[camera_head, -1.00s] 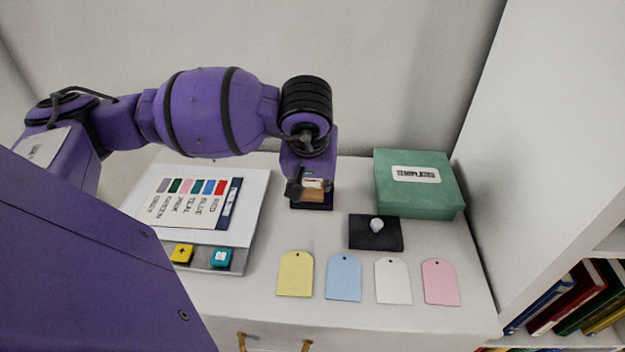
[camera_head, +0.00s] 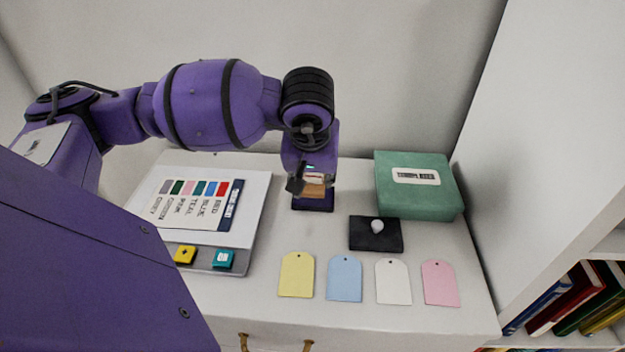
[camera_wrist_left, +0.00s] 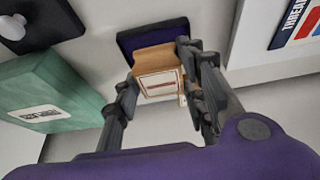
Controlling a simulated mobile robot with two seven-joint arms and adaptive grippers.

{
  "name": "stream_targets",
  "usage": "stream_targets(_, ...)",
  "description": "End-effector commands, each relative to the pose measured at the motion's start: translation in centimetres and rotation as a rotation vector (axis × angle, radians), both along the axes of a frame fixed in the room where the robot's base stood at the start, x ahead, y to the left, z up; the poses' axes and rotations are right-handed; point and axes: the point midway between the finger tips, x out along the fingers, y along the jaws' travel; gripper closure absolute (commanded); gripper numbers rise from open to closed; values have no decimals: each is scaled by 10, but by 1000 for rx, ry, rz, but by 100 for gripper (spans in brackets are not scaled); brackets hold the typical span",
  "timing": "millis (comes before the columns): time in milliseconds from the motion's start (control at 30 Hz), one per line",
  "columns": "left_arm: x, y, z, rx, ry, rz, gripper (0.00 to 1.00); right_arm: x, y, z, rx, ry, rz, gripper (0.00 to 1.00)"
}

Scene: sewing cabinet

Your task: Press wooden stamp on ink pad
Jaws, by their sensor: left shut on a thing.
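My left gripper (camera_head: 313,183) is shut on the wooden stamp (camera_head: 314,191), a block with a light label on its side. In the left wrist view the stamp (camera_wrist_left: 156,72) sits between the two fingers. The dark navy ink pad (camera_head: 312,206) lies on the cabinet top below the stamp, and the gripper hides part of it. In the left wrist view the ink pad (camera_wrist_left: 126,44) shows behind the stamp. I cannot tell whether stamp and pad touch. My right gripper is not in view.
A black slab with a pale knob (camera_head: 362,242) lies right of the pad. A green box (camera_head: 412,195) stands behind it. Yellow, blue, white and pink tags (camera_head: 297,275) line the front. A colour-chart board (camera_head: 250,200) with two small blocks lies left.

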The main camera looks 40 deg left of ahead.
Motion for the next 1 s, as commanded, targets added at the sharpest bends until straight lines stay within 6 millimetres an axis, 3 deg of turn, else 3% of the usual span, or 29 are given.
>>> stream_targets(700, 1, 0, 46, 0, -5, 0, 88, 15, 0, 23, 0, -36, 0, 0)
stream_targets(1000, 0, 0, 51, 1, -1, 0, 88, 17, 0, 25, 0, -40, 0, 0)
